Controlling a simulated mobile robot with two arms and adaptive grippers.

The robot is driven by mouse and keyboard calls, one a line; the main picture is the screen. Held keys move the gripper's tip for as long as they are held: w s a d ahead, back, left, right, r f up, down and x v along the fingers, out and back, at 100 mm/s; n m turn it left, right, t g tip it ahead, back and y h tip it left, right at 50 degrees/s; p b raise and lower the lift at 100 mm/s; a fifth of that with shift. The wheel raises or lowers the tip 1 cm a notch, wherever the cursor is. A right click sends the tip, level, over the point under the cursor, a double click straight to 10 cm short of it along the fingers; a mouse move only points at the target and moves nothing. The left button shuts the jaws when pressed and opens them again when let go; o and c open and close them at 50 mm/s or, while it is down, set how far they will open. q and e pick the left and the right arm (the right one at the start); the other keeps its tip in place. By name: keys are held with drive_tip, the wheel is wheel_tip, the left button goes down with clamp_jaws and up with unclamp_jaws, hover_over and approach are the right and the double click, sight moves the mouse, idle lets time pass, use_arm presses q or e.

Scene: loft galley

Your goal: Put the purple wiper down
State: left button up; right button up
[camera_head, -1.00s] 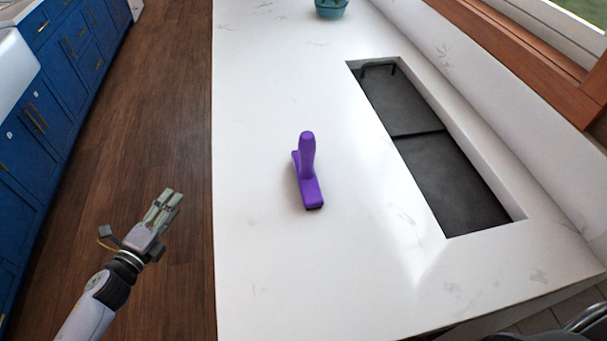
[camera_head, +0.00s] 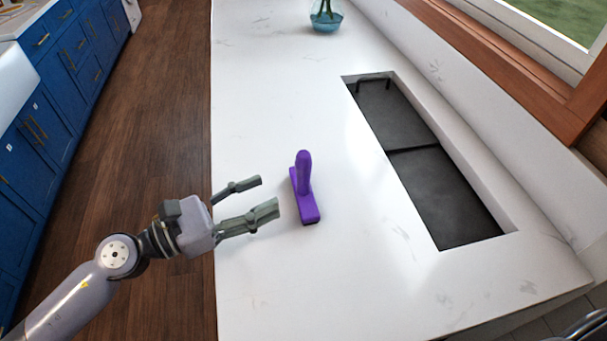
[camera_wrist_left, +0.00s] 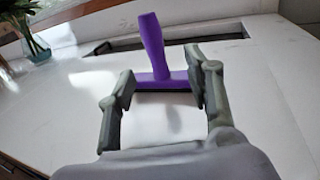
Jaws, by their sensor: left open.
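The purple wiper (camera_head: 305,196) rests on the white countertop (camera_head: 270,90), its handle sticking up from a flat base. My left gripper (camera_head: 268,197) is open and empty just left of the wiper, at the counter's left edge, with its fingers pointing toward it. In the left wrist view the purple wiper (camera_wrist_left: 156,50) stands ahead of the fingertips, its base spanning much of the gap between my left gripper's fingers (camera_wrist_left: 163,80). I cannot tell whether a finger touches it. My right gripper is not in view.
A dark recessed sink (camera_head: 440,190) lies in the counter to the right of the wiper. A teal glass vase (camera_head: 326,21) with stems stands at the far end. Blue cabinets (camera_head: 50,125) line the left, across a wooden floor (camera_head: 165,110). The near counter is clear.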

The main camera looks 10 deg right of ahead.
sight(304, 174)
use_arm(q)
drive_tip(key=p+x, duration=0.1)
drive_tip(key=x, duration=0.4)
drive_tip(key=shift+a+p, duration=0.1)
drive_tip(key=shift+p, duration=0.25)
drive_tip(key=p+x, duration=0.1)
drive_tip(key=x, duration=0.1)
drive_tip(key=p+x, duration=0.1)
drive_tip(key=x, duration=0.1)
drive_tip(key=shift+w+d+f, duration=0.1)
drive_tip(key=shift+w+d, duration=0.1)
drive_tip(key=shift+w, duration=0.2)
drive_tip(key=shift+w+d+f, duration=0.1)
drive_tip(key=shift+d+f, duration=0.05)
drive_tip(key=shift+d, duration=0.25)
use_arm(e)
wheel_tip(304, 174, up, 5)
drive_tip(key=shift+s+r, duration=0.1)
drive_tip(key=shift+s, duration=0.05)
use_arm(q)
drive_tip(key=shift+a, duration=0.1)
drive_tip(key=shift+c, duration=0.6)
clamp_jaws()
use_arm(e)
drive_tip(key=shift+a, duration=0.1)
